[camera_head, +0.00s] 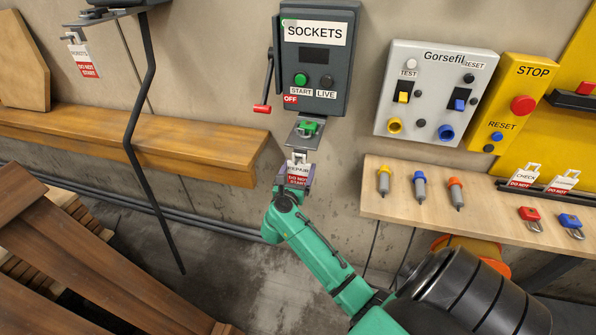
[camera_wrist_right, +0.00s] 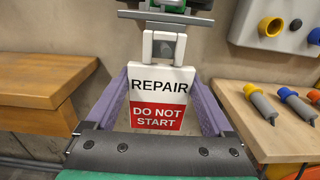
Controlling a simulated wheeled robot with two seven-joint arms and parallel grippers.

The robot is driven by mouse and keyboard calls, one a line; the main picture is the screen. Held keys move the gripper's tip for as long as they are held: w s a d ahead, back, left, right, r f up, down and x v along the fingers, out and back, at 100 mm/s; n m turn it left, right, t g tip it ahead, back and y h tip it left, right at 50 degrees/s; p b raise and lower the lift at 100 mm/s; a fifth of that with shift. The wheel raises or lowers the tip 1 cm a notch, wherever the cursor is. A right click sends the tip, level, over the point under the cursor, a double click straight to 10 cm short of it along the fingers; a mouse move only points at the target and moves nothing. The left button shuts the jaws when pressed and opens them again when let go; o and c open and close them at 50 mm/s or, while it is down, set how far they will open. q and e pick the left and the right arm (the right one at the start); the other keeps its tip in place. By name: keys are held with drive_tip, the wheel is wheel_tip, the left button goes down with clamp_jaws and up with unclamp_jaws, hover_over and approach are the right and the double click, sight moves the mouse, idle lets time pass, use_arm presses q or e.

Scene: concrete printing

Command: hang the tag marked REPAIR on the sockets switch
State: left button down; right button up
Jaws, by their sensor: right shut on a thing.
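The REPAIR tag (camera_head: 297,171) is white above and red below, with "DO NOT START" on the red. My right gripper (camera_head: 296,180) is shut on it, one finger at each side edge in the right wrist view (camera_wrist_right: 160,100). The tag is upright, its white loop (camera_wrist_right: 164,46) on top, just below a metal bracket with a green part (camera_head: 308,127). Whether the loop touches the bracket I cannot tell. The dark sockets switch box (camera_head: 316,55) is on the wall above, its red-ended lever (camera_head: 262,108) down at OFF. My left gripper is not in view.
A grey Gorsefil panel (camera_head: 436,92) and a yellow STOP panel (camera_head: 515,95) are to the right. Below them, a wooden shelf (camera_head: 400,205) holds markers, padlocks and tags in a rack. A wooden ledge (camera_head: 190,140) is at left. Another tag (camera_head: 85,62) hangs upper left.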

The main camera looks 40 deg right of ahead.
sight(298, 170)
idle(0.4)
drive_tip(key=o, duration=1.1)
drive_tip(key=shift+p+v, duration=0.4)
drive_tip(key=shift+v, duration=1.75)
drive_tip(key=v, duration=0.4)
drive_tip(key=shift+s+a+r, duration=0.1)
drive_tip(key=shift+s+a, duration=0.1)
drive_tip(key=shift+a, duration=0.1)
